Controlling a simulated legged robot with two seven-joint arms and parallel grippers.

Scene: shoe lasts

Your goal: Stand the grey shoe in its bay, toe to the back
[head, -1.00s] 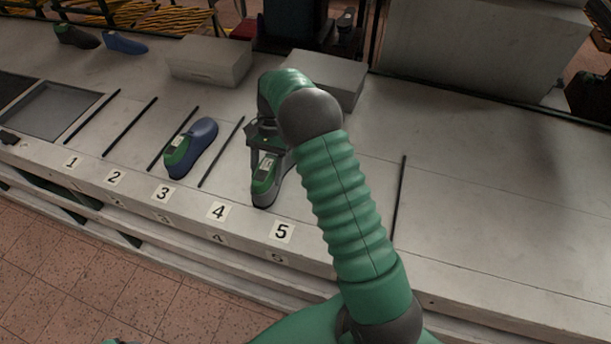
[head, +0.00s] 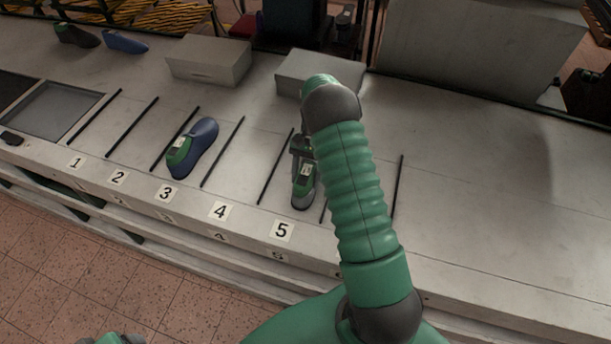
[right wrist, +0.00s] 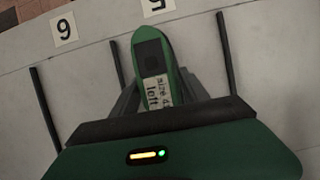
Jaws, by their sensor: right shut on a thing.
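The grey shoe (head: 301,201), with a green top and a white label, is upright over bay 5, between two black dividers and behind the number 5. Its heel end faces the front edge; its toe is hidden under my arm and gripper. In the right wrist view, its green top (right wrist: 172,60) lies between two dividers, and the label reads "left". My right gripper (head: 301,150) is shut on the shoe from above; its jaws also show in the right wrist view (right wrist: 160,97). I cannot tell whether the sole touches the bench.
A blue shoe (head: 202,146) with a green top stands in bay 3. The black divider (head: 275,167) left of the grey shoe is close to it. Two grey boxes (head: 208,62) (head: 318,72) stand behind the bays. The bench is clear at the right.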

